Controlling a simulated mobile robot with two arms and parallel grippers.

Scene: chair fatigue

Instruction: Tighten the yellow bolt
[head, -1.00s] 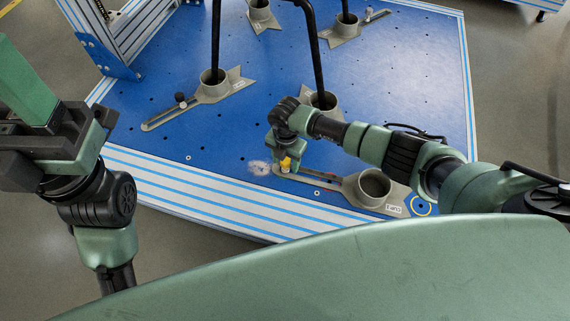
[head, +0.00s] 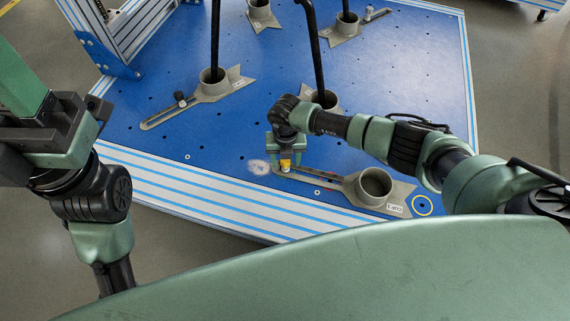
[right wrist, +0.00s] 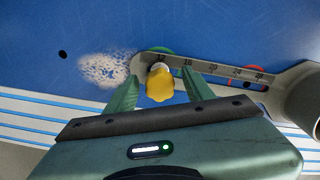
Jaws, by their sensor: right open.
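The yellow bolt (head: 285,164) stands at the left end of the slotted arm of a grey clamp (head: 325,182) on the blue table. In the right wrist view the yellow bolt (right wrist: 160,83) has a knobbed head and sits between my two green fingertips. My right gripper (head: 286,166) is open around the bolt, with a gap on each side in the wrist view (right wrist: 158,85).
The empty grey cup (head: 375,184) of the same clamp stands to the right. Other grey clamps (head: 213,86) hold black chair legs (head: 313,45) farther back. A metal frame (head: 120,40) stands at the back left. The blue table (head: 215,135) is bare left of the bolt.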

